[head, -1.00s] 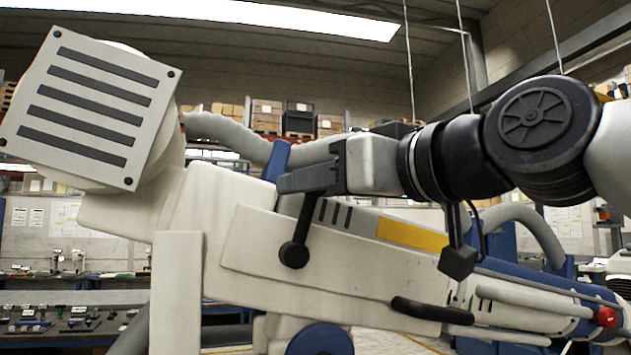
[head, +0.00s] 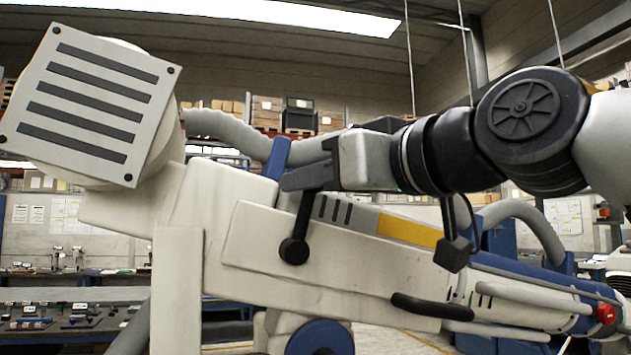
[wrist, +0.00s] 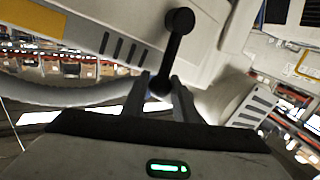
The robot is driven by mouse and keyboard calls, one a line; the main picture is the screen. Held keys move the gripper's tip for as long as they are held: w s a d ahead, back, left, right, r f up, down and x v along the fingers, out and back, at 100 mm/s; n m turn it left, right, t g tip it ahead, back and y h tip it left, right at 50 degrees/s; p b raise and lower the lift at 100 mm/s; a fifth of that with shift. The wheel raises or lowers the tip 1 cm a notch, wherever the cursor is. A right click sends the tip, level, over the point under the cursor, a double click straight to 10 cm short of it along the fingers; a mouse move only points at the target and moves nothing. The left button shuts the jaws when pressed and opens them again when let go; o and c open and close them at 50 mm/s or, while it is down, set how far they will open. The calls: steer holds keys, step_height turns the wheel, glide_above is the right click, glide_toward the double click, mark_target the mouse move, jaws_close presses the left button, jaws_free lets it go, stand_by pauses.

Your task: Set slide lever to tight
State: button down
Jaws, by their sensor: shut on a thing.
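The fingers are shut on that end. The near finger and gripper body partly hide it in the head view.
A yellow label (head: 410,230) and dark slots mark the cream housing. A black handle (head: 430,307) sticks out lower right. A slotted square plate (head: 88,105) is at upper left. A grey hose (head: 225,130) passes behind my gripper.

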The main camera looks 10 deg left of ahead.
steer(key=shift+s+a+f+n+h, duration=0.4)
steer(key=shift+s+a+n+h, duration=0.25)
steer(key=shift+a+n, duration=0.7)
steer(key=shift+s+a+f+n+h, duration=0.5)
steer(key=shift+s+a+n, duration=0.3)
steer(key=shift+n, duration=0.9)
steer(key=shift+s+a+f+n+h, duration=0.35)
steer(key=shift+s+a+n+h, duration=0.3)
steer(key=shift+a+n, duration=0.75)
steer(key=shift+d, duration=0.1)
steer(key=c, duration=1.4)
jaws_free()
steer(key=shift+r+p, duration=0.15)
steer(key=shift+p, duration=0.15)
step_height(320, 180, up, 10)
steer(key=p, duration=0.8)
